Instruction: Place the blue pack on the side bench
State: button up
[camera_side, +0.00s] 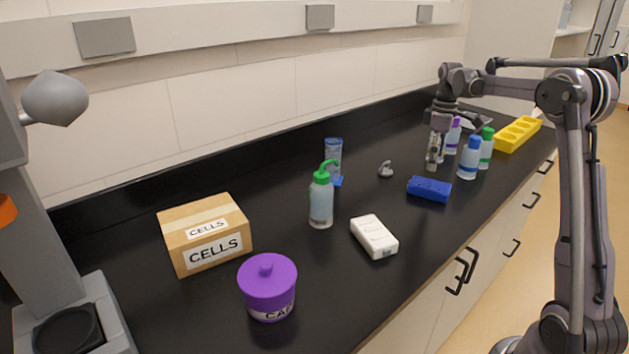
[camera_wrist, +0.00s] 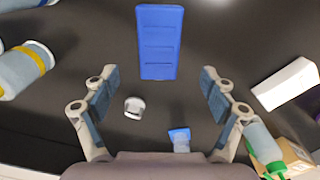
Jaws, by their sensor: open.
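The blue pack (camera_side: 429,189) lies flat on the black bench (camera_side: 290,215), near its front edge. In the wrist view the pack (camera_wrist: 160,42) is upright in the picture at the top centre, ahead of the fingertips and between their lines. My gripper (camera_side: 433,166) is above the bench, behind and close to the pack in the side view. In the wrist view my gripper (camera_wrist: 160,80) has its two fingers wide apart with nothing between the tips. I cannot tell which surface is the side bench; only this black bench shows clearly.
A small grey knob-like piece (camera_side: 385,170) is left of the gripper. Several bottles, including a blue-capped one (camera_side: 469,160), stand close right of it. A white box (camera_side: 374,237), green-topped bottle (camera_side: 321,200), carton (camera_side: 204,234) and purple tub (camera_side: 267,287) stand farther left.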

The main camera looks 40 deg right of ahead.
jog(key=s+a+r+m+t+h, duration=0.1)
jog(key=s+a+r+t, duration=0.15)
jog(key=a, duration=0.75)
jog(key=s+a+r+m+t, duration=0.1)
jog(key=a+r, duration=0.2)
jog(key=a, duration=0.7)
jog(key=s+a+f+m+t, duration=0.1)
jog(key=s+a+f, duration=0.2)
jog(key=a, duration=0.3)
jog(key=s+a+f+t, duration=0.2)
jog(key=s+a+f, duration=0.1)
jog(key=s+a, duration=0.2)
jog(key=shift+s+a+m+y, duration=0.25)
jog(key=shift+a+m+y, duration=0.15)
jog(key=shift+a, duration=0.8)
jog(key=shift+o, duration=0.6)
jog(key=shift+s+a+f+t, duration=0.2)
jog(key=shift+s+f+t, duration=0.05)
jog(key=shift+f+t, duration=0.1)
jog(key=shift+r, duration=0.1)
